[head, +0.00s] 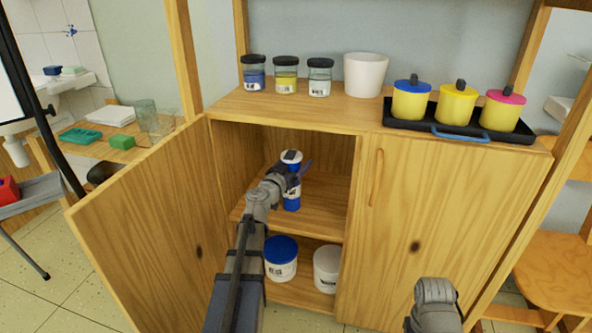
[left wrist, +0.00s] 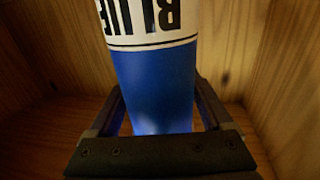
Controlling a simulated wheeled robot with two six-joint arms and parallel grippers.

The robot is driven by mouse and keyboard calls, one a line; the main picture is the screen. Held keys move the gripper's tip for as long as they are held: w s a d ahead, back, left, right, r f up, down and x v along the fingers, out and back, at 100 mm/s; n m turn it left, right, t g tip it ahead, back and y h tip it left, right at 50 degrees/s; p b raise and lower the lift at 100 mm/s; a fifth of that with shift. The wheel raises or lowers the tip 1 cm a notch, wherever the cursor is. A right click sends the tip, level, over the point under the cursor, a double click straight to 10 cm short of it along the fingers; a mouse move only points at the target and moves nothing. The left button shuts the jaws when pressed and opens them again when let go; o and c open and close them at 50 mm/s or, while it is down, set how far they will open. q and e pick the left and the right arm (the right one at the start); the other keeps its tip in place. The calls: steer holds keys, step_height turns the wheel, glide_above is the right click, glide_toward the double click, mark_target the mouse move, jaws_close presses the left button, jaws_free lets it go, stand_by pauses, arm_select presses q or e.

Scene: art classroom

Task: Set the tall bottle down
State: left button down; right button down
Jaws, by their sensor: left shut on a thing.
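The tall bottle, blue with a white label and a white top (head: 291,201), is upright inside the open left compartment of the wooden cabinet, over the middle shelf (head: 325,205). Whether its base touches the shelf I cannot tell. My left gripper (head: 292,178) is shut on the bottle's middle. In the left wrist view the blue bottle (left wrist: 152,85) stands between the two fingers of the left gripper (left wrist: 160,120), with part of its lettering showing upside down. My right arm shows at the bottom right, but its gripper does not show.
The left cabinet door (head: 150,235) is open; the right door (head: 430,220) is shut. A blue-lidded tub (head: 281,262) and a white tub (head: 326,272) stand below. Jars (head: 285,78), a white pot (head: 364,75) and a black tray (head: 398,122) with lidded pots are on top.

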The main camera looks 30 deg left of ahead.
arm_select(q)
steer(key=shift+f, duration=0.1)
steer(key=shift+c, duration=1.2)
jaws_free()
steer(key=shift+o, duration=1.2)
steer(key=s, duration=1.2)
steer(key=shift+d, duration=0.25)
